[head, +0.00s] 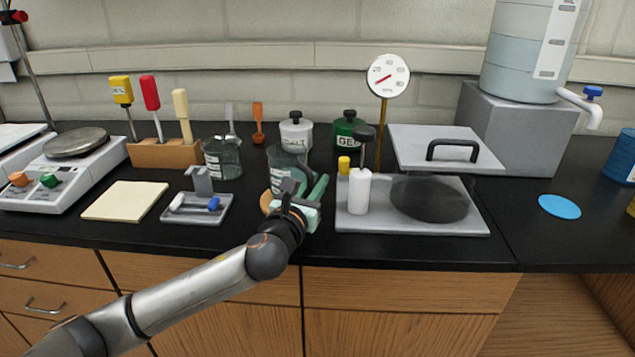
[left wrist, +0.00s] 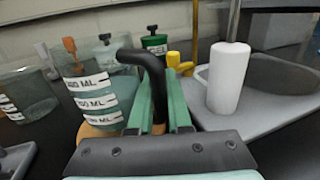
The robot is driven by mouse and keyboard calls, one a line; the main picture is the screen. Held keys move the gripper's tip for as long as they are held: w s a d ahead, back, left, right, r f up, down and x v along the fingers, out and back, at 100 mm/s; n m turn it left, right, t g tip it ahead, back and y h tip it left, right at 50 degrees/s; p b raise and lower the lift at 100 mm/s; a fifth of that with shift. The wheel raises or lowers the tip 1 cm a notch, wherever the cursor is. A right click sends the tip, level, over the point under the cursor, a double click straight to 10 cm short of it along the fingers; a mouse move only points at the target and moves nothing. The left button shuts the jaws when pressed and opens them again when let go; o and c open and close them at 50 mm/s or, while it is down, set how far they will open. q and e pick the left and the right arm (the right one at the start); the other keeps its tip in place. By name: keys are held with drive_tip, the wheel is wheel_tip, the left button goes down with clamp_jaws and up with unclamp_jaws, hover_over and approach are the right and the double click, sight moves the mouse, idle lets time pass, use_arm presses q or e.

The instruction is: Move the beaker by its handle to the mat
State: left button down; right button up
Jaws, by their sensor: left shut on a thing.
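The beaker (head: 286,159) is clear glass with white volume labels and a black handle. It also shows in the left wrist view (left wrist: 84,92), where it looks tilted. My left gripper (head: 303,192) is shut on the black handle (left wrist: 148,66), which runs down between its green fingers. My gripper hides part of the beaker in the head view. A tan round disc (head: 266,202) shows at the beaker's base; I cannot tell whether the beaker touches it. A flat blue round mat (head: 559,206) lies bare at the right. A cream square pad (head: 125,201) lies bare at the left. My right gripper is not in view.
A grey plate (head: 412,222) with a white bottle (head: 359,192) stands right of my gripper, beside a dial gauge (head: 388,77) and a raised handled lid (head: 445,150). Another beaker (head: 222,158) and a small grey tray (head: 197,208) stand left. The counter around the blue mat is clear.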

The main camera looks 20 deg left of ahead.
use_arm(q)
drive_tip(key=shift+f+b, duration=0.3)
drive_tip(key=shift+f, duration=0.35)
idle(0.7)
drive_tip(key=c, duration=0.8)
unclamp_jaws()
drive_tip(key=shift+s, duration=0.4)
drive_tip(key=s, duration=1.1)
drive_tip(key=shift+s, duration=0.4)
